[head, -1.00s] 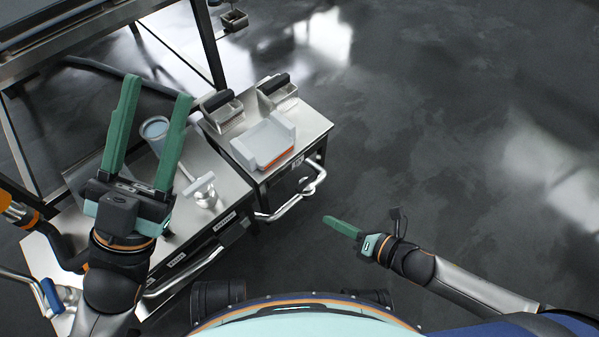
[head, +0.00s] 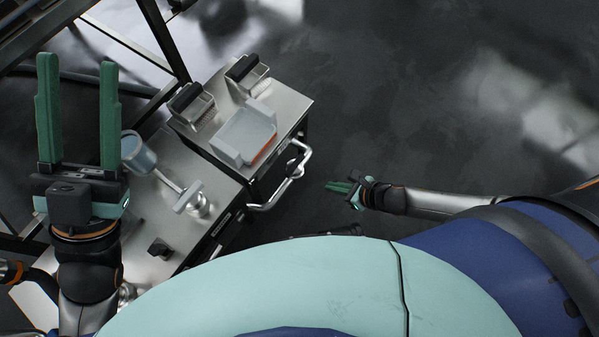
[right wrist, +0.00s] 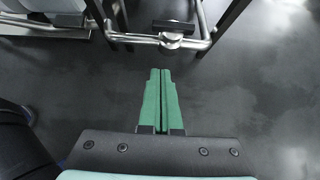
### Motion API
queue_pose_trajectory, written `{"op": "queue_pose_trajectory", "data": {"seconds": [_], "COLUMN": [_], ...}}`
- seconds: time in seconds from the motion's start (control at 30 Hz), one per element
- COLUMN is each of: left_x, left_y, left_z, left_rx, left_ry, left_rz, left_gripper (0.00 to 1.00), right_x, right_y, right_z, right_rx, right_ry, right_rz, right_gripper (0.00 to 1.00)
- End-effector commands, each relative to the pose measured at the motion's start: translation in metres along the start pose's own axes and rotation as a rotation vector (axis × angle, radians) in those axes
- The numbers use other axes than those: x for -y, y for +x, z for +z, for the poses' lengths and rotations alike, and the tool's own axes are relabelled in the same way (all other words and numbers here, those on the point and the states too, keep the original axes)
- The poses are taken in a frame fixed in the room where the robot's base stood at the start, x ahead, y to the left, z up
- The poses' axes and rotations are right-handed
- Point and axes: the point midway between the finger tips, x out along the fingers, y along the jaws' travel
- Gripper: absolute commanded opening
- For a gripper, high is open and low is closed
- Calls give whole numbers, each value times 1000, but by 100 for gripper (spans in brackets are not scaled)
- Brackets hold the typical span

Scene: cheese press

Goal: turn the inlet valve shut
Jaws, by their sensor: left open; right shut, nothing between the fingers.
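A bent metal pipe with a small valve-like fitting (head: 291,168) runs along the cart's right side in the head view. In the right wrist view the fitting (right wrist: 171,40) has a dark bar handle (right wrist: 173,26) across its top. I cannot tell whether this is the inlet valve. My right gripper (head: 336,186) is shut and empty, right of the pipe and apart from it; in the right wrist view its fingertips (right wrist: 160,72) lie below the fitting. My left gripper (head: 78,64) is open and empty, up at the left, overlapping the bench edge in view.
The metal-topped cart (head: 283,103) holds a pale tray (head: 244,134) and two small boxes with dark tops (head: 190,106) (head: 247,75). A grey cup (head: 138,155) and a T-shaped metal piece (head: 188,197) are on the lower bench. Dark floor at right is clear.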

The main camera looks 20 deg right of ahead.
Motion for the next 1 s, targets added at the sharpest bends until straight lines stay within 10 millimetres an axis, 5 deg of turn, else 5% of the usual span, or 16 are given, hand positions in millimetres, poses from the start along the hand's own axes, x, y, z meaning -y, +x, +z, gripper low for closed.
{"op": "queue_pose_trajectory", "data": {"seconds": [0.23,0.63,1.0], "left_x": [-3,-25,-32], "left_y": [-8,-41,-48], "left_z": [9,45,53], "left_rx": [4,30,43], "left_ry": [-11,6,13], "left_rz": [-4,17,26], "left_gripper": [50,50,50], "right_x": [0,0,0], "right_y": [20,105,128], "right_z": [-1,-2,28], "right_rx": [3,4,3], "right_ry": [3,2,2], "right_rz": [-1,0,0], "right_gripper": [0,0,0]}}
